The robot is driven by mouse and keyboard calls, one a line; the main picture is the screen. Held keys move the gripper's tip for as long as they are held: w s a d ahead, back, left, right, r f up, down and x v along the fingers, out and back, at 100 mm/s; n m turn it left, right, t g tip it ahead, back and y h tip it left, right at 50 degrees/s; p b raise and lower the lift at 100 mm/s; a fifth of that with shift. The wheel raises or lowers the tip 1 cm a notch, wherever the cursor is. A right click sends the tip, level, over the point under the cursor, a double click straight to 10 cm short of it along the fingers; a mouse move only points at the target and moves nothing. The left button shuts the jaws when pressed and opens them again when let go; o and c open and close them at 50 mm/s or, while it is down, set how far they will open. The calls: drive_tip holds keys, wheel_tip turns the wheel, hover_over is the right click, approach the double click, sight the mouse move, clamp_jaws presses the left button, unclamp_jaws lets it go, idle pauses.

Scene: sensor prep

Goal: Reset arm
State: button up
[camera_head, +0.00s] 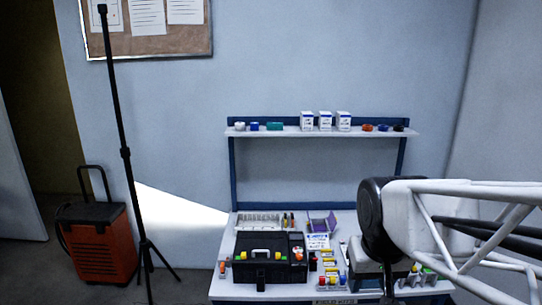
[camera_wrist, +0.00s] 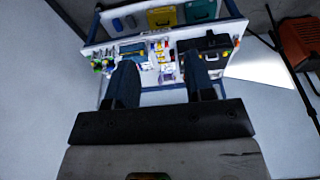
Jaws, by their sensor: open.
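My gripper (camera_wrist: 160,68) is in the wrist view with its two dark fingers wide apart and nothing between them. The fingertips are hard to make out there. A black toolbox (camera_head: 270,244) sits on the bench to the left of my arm and also shows in the wrist view (camera_wrist: 216,43).
Small coloured parts (camera_head: 332,282) and a purple-sided holder (camera_head: 323,222) lie near the toolbox. A raised shelf (camera_head: 285,130) behind carries white boxes (camera_head: 325,120) and small items. A black tripod (camera_head: 125,153) and an orange case (camera_head: 97,247) stand on the floor at left.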

drive_tip(key=s+f, duration=0.1)
drive_tip(key=s, duration=0.6)
drive_tip(key=shift+s+d+f, duration=0.2)
drive_tip(key=shift+d+f, duration=0.05)
drive_tip(key=shift+f, duration=0.1)
idle(1.7)
